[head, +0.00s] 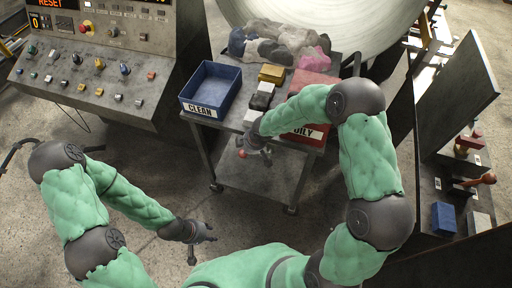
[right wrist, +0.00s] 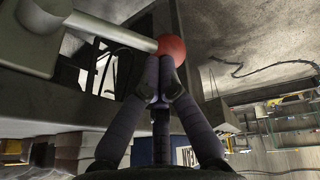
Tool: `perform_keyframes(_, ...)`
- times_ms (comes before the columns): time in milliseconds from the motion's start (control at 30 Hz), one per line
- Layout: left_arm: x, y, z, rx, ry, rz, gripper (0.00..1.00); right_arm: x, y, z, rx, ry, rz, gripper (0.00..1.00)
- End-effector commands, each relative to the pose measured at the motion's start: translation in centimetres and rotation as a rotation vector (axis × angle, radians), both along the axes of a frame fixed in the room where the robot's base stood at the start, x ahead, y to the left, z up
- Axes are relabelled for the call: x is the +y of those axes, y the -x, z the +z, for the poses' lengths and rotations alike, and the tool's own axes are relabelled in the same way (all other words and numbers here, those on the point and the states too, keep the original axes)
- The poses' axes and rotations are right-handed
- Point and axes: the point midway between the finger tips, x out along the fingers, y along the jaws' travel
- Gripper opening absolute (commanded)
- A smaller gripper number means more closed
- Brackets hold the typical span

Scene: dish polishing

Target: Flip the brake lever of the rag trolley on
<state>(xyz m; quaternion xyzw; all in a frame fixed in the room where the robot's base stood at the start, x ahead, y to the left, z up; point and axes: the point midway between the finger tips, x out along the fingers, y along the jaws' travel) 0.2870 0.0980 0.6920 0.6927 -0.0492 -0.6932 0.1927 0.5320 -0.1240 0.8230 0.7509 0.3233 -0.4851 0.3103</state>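The rag trolley (head: 255,178) is a grey metal cart standing in the middle of the head view. Its brake lever (right wrist: 118,32) shows in the right wrist view as a pale rod ending in a red ball knob (right wrist: 172,48). The red knob also shows in the head view (head: 241,153) at the trolley's front. My right gripper (right wrist: 160,72) has its fingers together, with the tips right at the underside of the knob. I cannot tell whether they press on it. My left gripper (head: 203,234) is empty, fingers apart, low in front of the trolley.
On the trolley are a blue CLEAN bin (head: 211,84), a red OILY bin (head: 312,84), a yellow block (head: 271,73) and piled rags (head: 283,42). A control console (head: 85,75) stands at the left. A dark bench (head: 455,165) stands at the right. The floor left of the trolley is clear.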

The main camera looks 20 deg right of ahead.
Motion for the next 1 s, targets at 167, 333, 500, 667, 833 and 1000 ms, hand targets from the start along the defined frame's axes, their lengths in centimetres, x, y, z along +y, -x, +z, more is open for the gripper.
perform_keyframes(167,0.0,0.0,-1.9,0.000,0.000,0.000,0.40,0.5,-0.4,-1.4,0.057,0.090,0.004,0.00)
perform_keyframes(333,0.0,0.0,-3.1,0.000,0.000,0.000,0.40,0.7,-0.5,-2.8,0.144,0.217,0.003,0.00)
perform_keyframes(500,0.0,0.0,-3.7,0.000,0.000,0.000,0.40,0.7,-0.4,-3.9,0.222,0.333,0.004,0.00)
perform_keyframes(667,0.0,0.0,-4.1,0.000,0.000,0.000,0.40,0.6,-0.4,-4.8,0.281,0.417,0.003,0.00)
perform_keyframes(833,0.0,0.0,-4.3,0.000,0.000,0.000,0.40,0.4,-0.3,-5.3,0.284,0.422,0.000,0.00)
perform_keyframes(1000,0.0,0.0,-4.4,0.000,0.000,0.000,0.40,0.3,-0.2,-5.6,0.284,0.421,0.000,0.00)
